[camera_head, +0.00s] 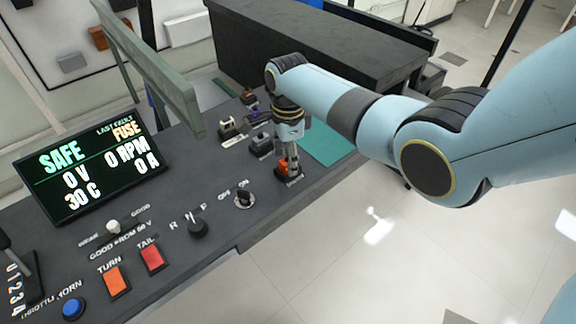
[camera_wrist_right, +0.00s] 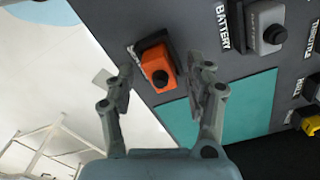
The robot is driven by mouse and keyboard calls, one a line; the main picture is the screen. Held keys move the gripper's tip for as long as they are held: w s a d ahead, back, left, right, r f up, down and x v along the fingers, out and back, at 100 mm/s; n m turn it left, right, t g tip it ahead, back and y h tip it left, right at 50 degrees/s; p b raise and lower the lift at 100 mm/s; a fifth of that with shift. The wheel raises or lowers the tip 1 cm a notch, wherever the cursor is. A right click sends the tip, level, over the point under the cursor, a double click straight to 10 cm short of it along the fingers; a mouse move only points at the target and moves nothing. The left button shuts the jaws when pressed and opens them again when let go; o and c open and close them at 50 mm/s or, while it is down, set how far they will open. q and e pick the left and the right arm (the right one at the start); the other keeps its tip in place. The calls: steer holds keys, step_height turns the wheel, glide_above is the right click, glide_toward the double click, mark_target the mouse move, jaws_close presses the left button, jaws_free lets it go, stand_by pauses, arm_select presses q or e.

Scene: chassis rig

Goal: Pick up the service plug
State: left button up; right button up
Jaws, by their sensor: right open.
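The orange plug with a black round knob, which I take as the service plug, sits in a dark socket near the console's front edge. It shows in the head view (camera_head: 283,165) and in the right wrist view (camera_wrist_right: 152,57). Its label is too small or hidden to read. My right gripper (camera_head: 291,168) points down at the plug and partly covers it in the head view. In the right wrist view its fingers (camera_wrist_right: 161,72) are open, one on each side of the plug in the picture, with nothing held between them. My left gripper is not in view.
A grey plug labelled BATTERY (camera_wrist_right: 267,25) sits beside the orange one. Other connectors stand farther back, one of them yellow (camera_wrist_right: 312,122). A teal mat (camera_head: 328,143) lies right of the plug. A rotary knob (camera_head: 244,198) and a green bar frame (camera_head: 150,68) stand to the left.

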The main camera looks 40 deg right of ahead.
steer(key=shift+c, duration=0.3)
jaws_close()
